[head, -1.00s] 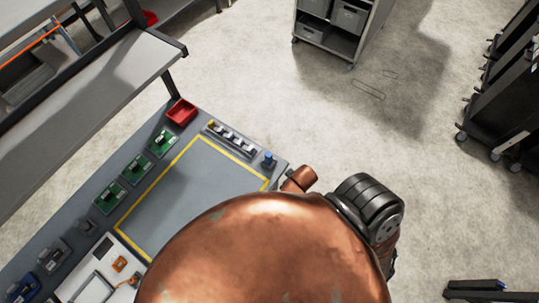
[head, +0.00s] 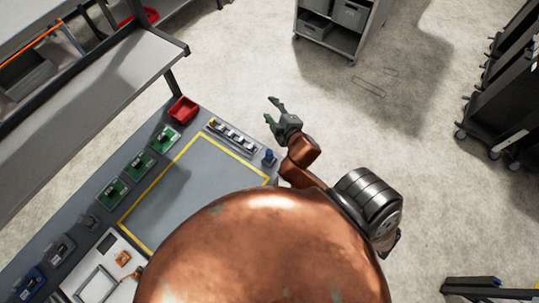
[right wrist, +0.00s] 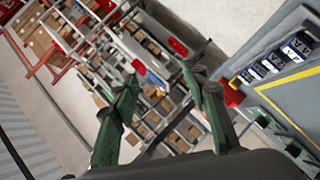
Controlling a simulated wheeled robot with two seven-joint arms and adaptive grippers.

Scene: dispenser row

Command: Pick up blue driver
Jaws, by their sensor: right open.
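A small blue upright item (head: 269,155), which looks like the blue driver, stands at the right corner of the grey worktable (head: 190,196). It is too small to make out in detail. My right gripper (head: 270,110) is open and empty, past the table's right edge and above and slightly right of the blue item in the head view. Its two green fingers, spread apart with nothing between them, also show in the right wrist view (right wrist: 163,76). I cannot make out the blue item in the right wrist view. My left gripper is not in view.
A tray of several small parts (head: 231,137) and a red bin (head: 183,110) lie near the blue item. Green boards (head: 139,165) line the table's left side. A yellow-outlined area is clear. A grey shelf (head: 110,80) overhangs the left. A drawer cart (head: 345,22) stands beyond.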

